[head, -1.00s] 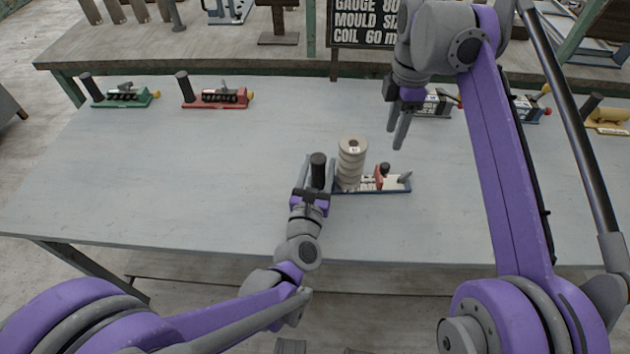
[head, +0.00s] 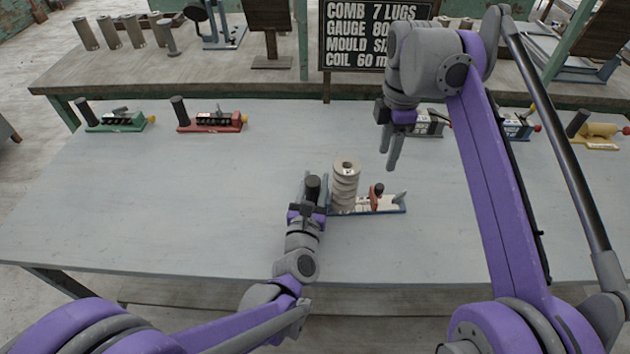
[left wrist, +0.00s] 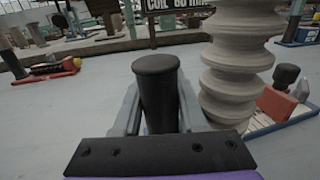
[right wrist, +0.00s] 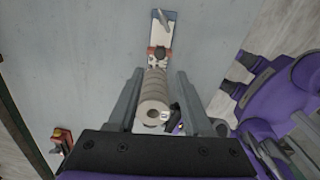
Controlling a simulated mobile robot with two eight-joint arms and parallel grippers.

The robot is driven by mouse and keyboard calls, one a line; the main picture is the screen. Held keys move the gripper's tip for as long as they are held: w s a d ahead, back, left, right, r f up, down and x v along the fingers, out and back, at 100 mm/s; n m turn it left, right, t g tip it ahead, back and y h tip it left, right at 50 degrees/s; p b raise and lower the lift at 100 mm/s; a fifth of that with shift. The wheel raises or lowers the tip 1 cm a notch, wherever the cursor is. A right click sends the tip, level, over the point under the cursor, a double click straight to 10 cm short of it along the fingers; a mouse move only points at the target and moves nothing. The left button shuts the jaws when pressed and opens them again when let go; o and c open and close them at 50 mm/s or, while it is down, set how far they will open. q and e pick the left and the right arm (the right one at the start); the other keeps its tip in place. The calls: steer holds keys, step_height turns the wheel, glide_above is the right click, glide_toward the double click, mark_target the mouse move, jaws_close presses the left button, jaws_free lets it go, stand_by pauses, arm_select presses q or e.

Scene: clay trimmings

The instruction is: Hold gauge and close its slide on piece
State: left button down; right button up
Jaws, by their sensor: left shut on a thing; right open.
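The gauge (head: 391,207) lies on the table, a blue-edged pale base with a red slide (head: 376,196) that has a dark knob. A grey ribbed clay piece (head: 345,187) stands upright at its left part. In the right wrist view the piece (right wrist: 153,102) shows from above, with the red slide (right wrist: 156,54) apart from its side. My left gripper (head: 312,191) is shut on the gauge's black upright handle (left wrist: 158,85), left of the piece. My right gripper (head: 390,160) is open and empty, in the air above and right of the piece.
A green gauge (head: 118,121) and a red gauge (head: 212,122) lie at the back left, others at the back right, including a yellow one (head: 600,136). A sign (head: 375,37) stands behind. The table's left and front are clear.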

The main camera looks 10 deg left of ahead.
steer(key=c, duration=0.7)
steer(key=shift+s+d+f+m, duration=0.1)
steer(key=shift+d+m, duration=0.3)
steer(key=shift+m, duration=0.1)
jaws_close()
steer(key=m+t+y, duration=0.1)
steer(key=m+y, duration=0.2)
steer(key=m, duration=0.5)
glide_above(390, 209)
steer(key=d, duration=0.2)
steer(key=f, duration=0.1)
steer(key=s+d+f+m+t+y, duration=0.15)
steer(key=s+d+m+t, duration=0.35)
steer(key=m, duration=0.6)
steer(key=shift+g+y, duration=0.45)
steer(key=shift+g, duration=0.05)
steer(key=x, duration=0.5)
steer(key=w+d+x, duration=0.1)
steer(key=x, duration=0.2)
steer(key=shift+w+a+f, duration=0.1)
steer(key=shift+f, duration=0.1)
steer(key=a, duration=0.3)
steer(key=shift+w+a+f, duration=0.15)
steer(key=shift+w+f, duration=0.05)
steer(key=shift+f, duration=0.05)
steer(key=shift+a, duration=0.45)
